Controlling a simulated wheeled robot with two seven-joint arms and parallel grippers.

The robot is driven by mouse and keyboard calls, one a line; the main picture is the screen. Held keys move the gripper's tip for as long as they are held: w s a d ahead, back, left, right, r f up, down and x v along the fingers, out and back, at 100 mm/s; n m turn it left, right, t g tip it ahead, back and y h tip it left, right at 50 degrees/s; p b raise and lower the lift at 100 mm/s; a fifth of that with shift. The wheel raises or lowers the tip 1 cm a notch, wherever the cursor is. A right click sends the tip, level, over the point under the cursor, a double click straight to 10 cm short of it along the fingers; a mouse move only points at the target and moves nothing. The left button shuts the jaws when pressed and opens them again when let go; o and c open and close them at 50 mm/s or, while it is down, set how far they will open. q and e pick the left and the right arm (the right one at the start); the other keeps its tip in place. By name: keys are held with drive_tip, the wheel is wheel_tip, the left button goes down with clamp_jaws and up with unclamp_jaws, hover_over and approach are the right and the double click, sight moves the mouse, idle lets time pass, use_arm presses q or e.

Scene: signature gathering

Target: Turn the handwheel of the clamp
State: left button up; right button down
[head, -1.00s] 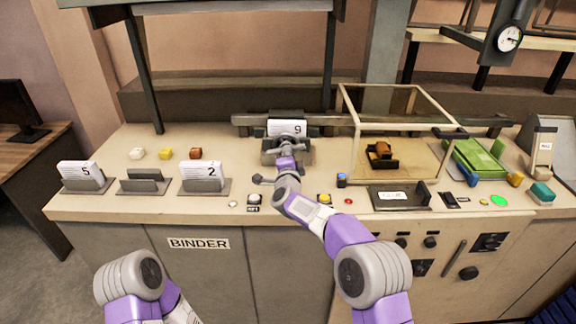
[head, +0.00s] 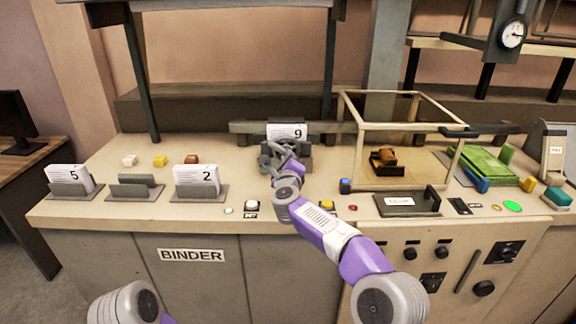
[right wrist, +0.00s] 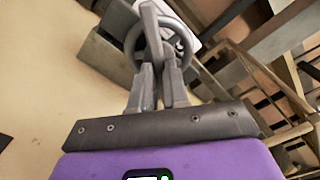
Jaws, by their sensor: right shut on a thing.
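The clamp (head: 303,163) is a dark grey block at the back middle of the counter. A white pad of sheets marked 9 (head: 286,130) stands upright in it. Its handwheel is a grey ring (right wrist: 186,38) in the right wrist view; in the head view it is mostly hidden by my gripper. My right gripper (head: 277,151) is at the front of the clamp. In the right wrist view its fingers (right wrist: 158,68) are shut on the handwheel, overlapping the rim. Only a part of my left arm shows at bottom left in the head view; its gripper is out of view.
Holders with pads marked 5 (head: 68,179) and 2 (head: 197,180) stand at left, with an empty holder (head: 134,188) between them. A clear framed case (head: 402,126) stands close to the clamp's right. Buttons line the counter's front edge.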

drive_tip(key=shift+a+m+b, duration=0.1)
drive_tip(key=shift+m+b, duration=0.25)
drive_tip(key=shift+m, duration=0.25)
drive_tip(key=c, duration=1.1)
unclamp_jaws()
drive_tip(key=shift+s, duration=0.15)
drive_tip(key=shift+s+b, duration=0.65)
drive_tip(key=shift+s, duration=3.05)
drive_tip(key=shift+f, duration=0.1)
